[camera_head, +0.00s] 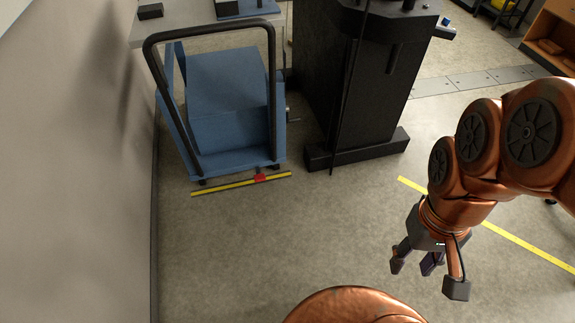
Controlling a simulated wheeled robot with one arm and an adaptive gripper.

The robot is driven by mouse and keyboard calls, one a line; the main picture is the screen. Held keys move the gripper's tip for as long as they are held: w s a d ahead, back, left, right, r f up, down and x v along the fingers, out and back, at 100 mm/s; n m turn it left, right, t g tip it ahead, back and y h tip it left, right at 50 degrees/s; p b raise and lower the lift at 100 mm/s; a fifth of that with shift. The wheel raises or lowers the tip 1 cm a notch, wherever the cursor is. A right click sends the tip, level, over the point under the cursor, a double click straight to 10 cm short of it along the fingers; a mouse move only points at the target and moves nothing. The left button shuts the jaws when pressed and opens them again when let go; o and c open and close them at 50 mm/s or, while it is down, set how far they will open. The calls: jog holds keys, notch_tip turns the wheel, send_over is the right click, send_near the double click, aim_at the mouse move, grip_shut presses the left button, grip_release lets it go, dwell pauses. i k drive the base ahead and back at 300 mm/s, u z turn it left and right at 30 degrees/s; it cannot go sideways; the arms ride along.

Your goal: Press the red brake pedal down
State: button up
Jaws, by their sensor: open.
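The red brake pedal (260,177) is a small red piece low at the front edge of the blue cart (210,166), just above the yellow floor line. The cart has a black tubular handle (272,95) and carries blue boxes. My gripper (428,278) hangs at the lower right, open and empty, with its fingers spread and pointing down. It is well to the right of the pedal and nearer to me, apart from it. From this view I cannot tell how far the pedal is pressed.
A black machine column (340,85) with a wide foot (358,148) stands right of the cart. A pale wall (70,170) runs along the left. A table (180,22) is behind the cart. Another yellow line (500,231) crosses the floor at right. The floor (260,250) before the cart is clear.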

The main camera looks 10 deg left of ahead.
aim_at(259, 177)
jog(key=z, duration=0.05)
jog(key=i, duration=1.9)
jog(key=u, duration=3.2)
